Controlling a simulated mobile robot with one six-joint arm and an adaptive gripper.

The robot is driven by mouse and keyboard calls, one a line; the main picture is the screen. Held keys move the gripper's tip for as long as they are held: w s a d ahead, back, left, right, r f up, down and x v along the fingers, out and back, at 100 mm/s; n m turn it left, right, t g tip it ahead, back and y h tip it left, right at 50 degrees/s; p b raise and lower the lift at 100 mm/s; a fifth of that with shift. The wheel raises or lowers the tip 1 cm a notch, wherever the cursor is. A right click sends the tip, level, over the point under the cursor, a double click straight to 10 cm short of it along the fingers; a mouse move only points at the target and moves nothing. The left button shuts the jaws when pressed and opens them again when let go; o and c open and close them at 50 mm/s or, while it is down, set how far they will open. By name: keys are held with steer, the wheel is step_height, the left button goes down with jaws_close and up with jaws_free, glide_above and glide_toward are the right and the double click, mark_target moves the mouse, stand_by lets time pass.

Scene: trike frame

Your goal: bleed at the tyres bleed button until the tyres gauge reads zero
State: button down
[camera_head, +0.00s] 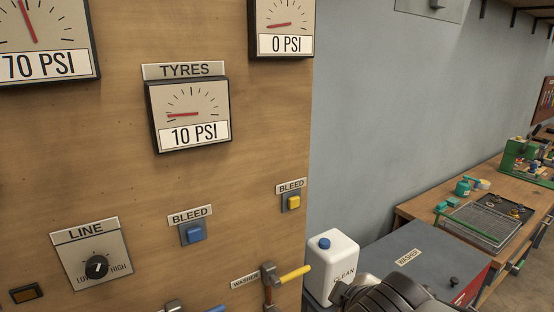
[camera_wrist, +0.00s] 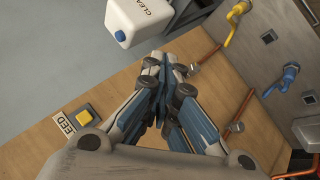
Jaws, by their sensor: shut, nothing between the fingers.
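The gauge labelled TYRES (camera_head: 190,112) reads 10 PSI on the wooden panel. A blue button (camera_head: 193,233) under a BLEED label sits below it. A yellow button (camera_head: 293,202), also labelled BLEED, sits further right, below a gauge that reads 0 PSI. The yellow button also shows in the wrist view (camera_wrist: 83,116), left of my gripper. My gripper (camera_wrist: 168,62) is shut and empty, in front of the panel. I cannot make out the blue button in the wrist view. Neither button is seen touched by my gripper.
A white CLEAN jug (camera_head: 332,265) stands right of the panel, beside a grey washer (camera_head: 412,262). A yellow-handled valve (camera_head: 292,275) sticks out low on the panel. It and a blue-handled valve (camera_wrist: 283,80) show right of my gripper in the wrist view. A LINE dial (camera_head: 96,267) is at lower left.

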steer(key=s+d+f+m+g+y+b, duration=0.1)
steer(key=s+f+m+g+b, duration=0.3)
steer(key=s, duration=1.2)
step_height(320, 180, down, 8)
steer(key=m+b, duration=0.4)
steer(key=m, duration=0.3)
steer(key=shift+r, duration=0.1)
stand_by(1.1)
